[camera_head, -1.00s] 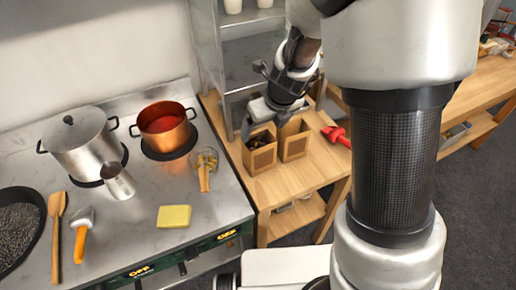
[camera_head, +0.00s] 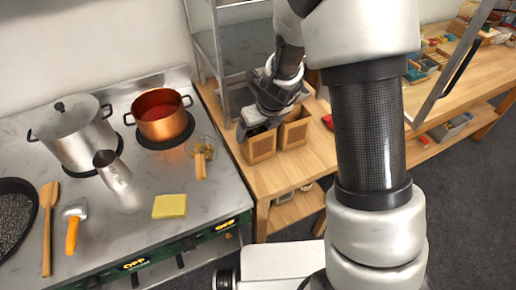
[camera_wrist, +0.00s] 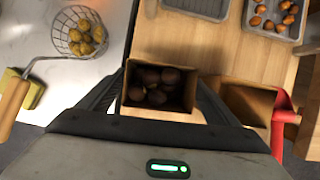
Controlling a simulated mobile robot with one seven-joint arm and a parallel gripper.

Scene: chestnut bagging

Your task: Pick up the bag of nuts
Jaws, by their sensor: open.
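The bag of nuts (camera_head: 260,149) is a small brown, box-shaped open bag standing upright near the left edge of the wooden table. In the wrist view, dark brown chestnuts show inside it, and its near wall (camera_wrist: 152,114) faces my gripper. My gripper (camera_head: 262,118) is low over this bag. In the wrist view my gripper (camera_wrist: 159,98) is open, with one finger on each side of the bag. I cannot tell whether the fingers touch its sides. A second brown open bag (camera_head: 294,133) stands close to its right; its inside looks empty in the wrist view (camera_wrist: 248,100).
A red-handled tool (camera_wrist: 283,120) lies right of the second bag. Trays, one with nuts (camera_wrist: 275,36), sit behind. On the left are the stove (camera_head: 130,215), a copper pot (camera_head: 160,118) and a wire skimmer (camera_wrist: 75,50) with yellowish pieces. A metal shelf rises behind the bags.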

